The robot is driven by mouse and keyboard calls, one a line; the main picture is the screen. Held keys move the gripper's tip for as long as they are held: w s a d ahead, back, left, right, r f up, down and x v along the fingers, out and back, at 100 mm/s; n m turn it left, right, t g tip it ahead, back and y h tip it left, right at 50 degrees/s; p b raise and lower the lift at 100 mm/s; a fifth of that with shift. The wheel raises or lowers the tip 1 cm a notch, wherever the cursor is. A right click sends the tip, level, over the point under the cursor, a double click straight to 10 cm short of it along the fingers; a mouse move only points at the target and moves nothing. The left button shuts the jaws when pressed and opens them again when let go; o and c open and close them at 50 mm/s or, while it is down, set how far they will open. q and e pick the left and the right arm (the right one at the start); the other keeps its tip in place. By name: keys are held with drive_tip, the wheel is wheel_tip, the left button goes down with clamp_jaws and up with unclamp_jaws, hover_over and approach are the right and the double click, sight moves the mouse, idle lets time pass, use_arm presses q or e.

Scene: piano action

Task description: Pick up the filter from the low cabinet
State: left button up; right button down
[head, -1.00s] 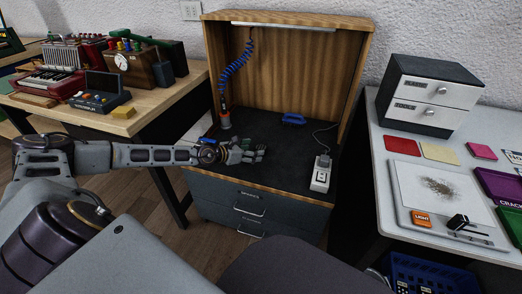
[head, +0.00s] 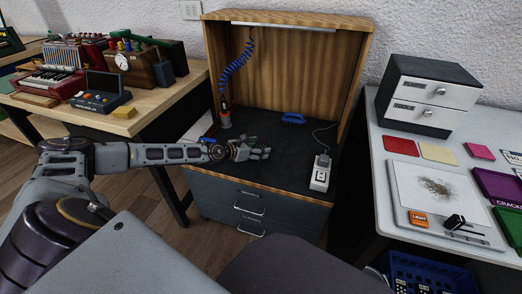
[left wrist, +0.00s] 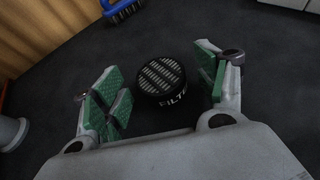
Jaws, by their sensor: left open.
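The filter (left wrist: 162,80) is a short black cylinder with a slotted pale top and white lettering on its side. It stands on the dark top of the low cabinet (head: 262,168). In the left wrist view my left gripper (left wrist: 164,74) is open, with green-padded fingers on either side of the filter. I cannot tell whether a finger touches it. In the head view my left gripper (head: 262,153) is low over the cabinet top, and the filter cannot be made out there. My right gripper is not in view.
A blue brush (head: 293,118) lies behind the gripper. A white device with a cord (head: 320,173) stands to the right. A tool on a coiled blue cord (head: 225,118) stands at the left. Wooden walls enclose the cabinet's back and sides.

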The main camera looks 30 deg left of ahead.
use_arm(q)
drive_tip(key=shift+c, duration=0.5)
drive_tip(key=c, duration=1)
drive_tip(key=shift+c, duration=0.2)
drive_tip(key=shift+r, duration=0.25)
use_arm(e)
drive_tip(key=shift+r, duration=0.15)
